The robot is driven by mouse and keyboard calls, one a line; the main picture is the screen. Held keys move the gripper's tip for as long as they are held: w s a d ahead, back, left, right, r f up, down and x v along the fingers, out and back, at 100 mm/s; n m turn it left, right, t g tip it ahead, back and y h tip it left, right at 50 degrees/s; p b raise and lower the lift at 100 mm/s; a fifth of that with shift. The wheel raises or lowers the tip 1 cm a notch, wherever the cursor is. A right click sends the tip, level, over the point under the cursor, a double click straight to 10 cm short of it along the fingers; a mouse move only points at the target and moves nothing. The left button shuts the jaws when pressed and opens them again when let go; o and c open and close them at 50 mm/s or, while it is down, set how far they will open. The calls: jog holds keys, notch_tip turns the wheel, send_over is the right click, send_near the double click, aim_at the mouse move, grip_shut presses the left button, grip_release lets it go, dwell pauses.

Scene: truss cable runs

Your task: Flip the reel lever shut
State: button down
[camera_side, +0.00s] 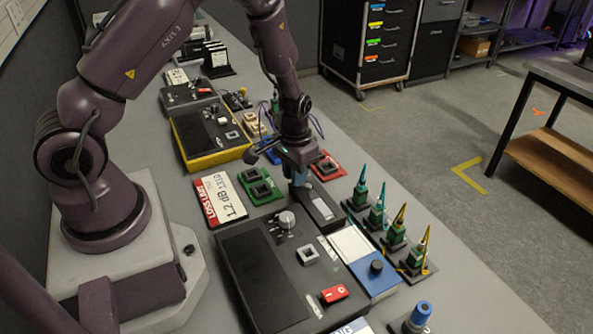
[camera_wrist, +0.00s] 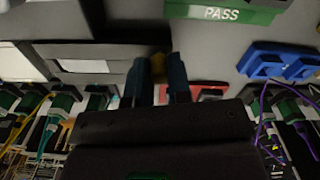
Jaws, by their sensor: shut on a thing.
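My gripper (camera_side: 300,177) is low over the bench at the far end of a long black case (camera_side: 322,210). In the wrist view its two blue fingers (camera_wrist: 158,82) are closed around a small amber-brown piece (camera_wrist: 158,65). This piece sits at the end of the black case (camera_wrist: 110,52) and appears to be the reel lever. Most of it is hidden between the fingers, so its angle cannot be told. In the side view the fingers and wrist hide it.
Connectors with green bodies and pointed tips (camera_side: 396,228) stand in a row to the right. A large black tester (camera_side: 268,275) lies in front, with a blue-edged box (camera_side: 365,262) beside it. A red holder (camera_side: 328,167) and green holder (camera_side: 260,187) flank my gripper.

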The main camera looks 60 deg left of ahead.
jog(key=shift+s+d+n, duration=0.15)
jog(key=shift+n, duration=0.55)
jog(key=shift+s+d+n, duration=0.1)
jog(key=shift+s+n, duration=0.05)
jog(key=shift+n, duration=0.55)
jog(key=c, duration=1.1)
grip_release()
jog(key=shift+o, duration=0.2)
jog(key=shift+r, duration=0.15)
notch_tip(320, 180, up, 13)
